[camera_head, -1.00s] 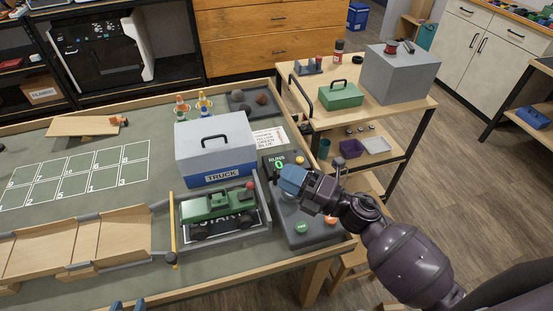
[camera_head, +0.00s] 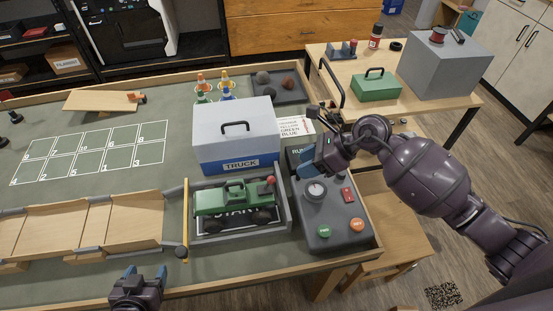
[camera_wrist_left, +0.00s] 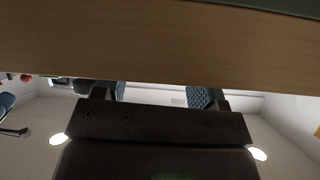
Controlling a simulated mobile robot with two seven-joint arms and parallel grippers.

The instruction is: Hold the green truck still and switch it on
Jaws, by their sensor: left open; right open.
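The green truck (camera_head: 225,199) stands upright on dark wheels on a black START pad (camera_head: 240,226), inside a low grey-walled bay. A red ball-topped stick (camera_head: 270,181) rises at its right end. My left gripper (camera_head: 146,272) is open and empty at the table's front edge, left of and nearer than the truck. In the left wrist view its open fingers (camera_wrist_left: 160,95) show below the wooden edge. My right gripper (camera_head: 318,152) is open beyond and right of the truck, above the back of the grey control box (camera_head: 322,205). Neither gripper touches the truck.
A grey-and-blue TRUCK case (camera_head: 236,138) stands just behind the bay. The control box has a dial, a red switch (camera_head: 347,195), green and orange buttons. A yellow post (camera_head: 185,222) and wooden ramp (camera_head: 80,222) lie left. A wooden rim (camera_head: 240,280) edges the table.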

